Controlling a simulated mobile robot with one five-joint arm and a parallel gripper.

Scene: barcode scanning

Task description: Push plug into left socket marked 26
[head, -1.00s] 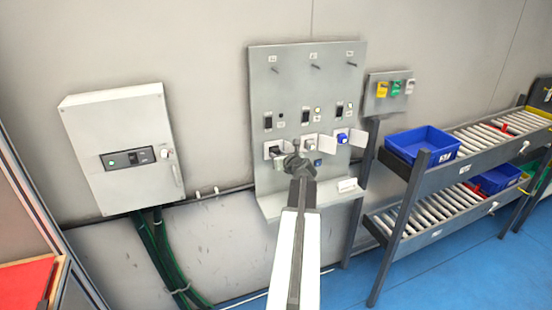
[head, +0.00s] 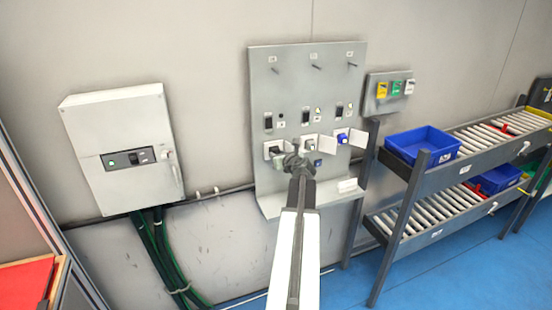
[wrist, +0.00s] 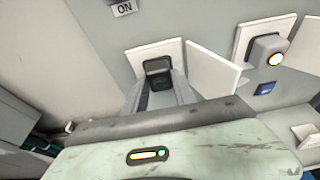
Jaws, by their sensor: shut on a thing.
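The grey socket panel (head: 285,95) stands against the wall in the head view, with three sockets in a row. The left socket (wrist: 136,60) has a pale square plate with an open white flap on its right. The marking 26 is not readable. A dark plug (wrist: 158,78) sits in front of this plate, at its opening. My gripper (wrist: 157,97) is shut on the plug, one grey finger on each side. The plug's front is hidden, so its depth in the socket cannot be told. In the head view my gripper (head: 290,160) is at the left socket, partly hidden by my wrist.
The middle socket holds a grey plug with a lit yellow face (wrist: 268,50), close to the right of the left flap (wrist: 212,68). A blue plug (head: 342,138) is in the right socket. A roller rack with a blue bin (head: 420,145) stands right.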

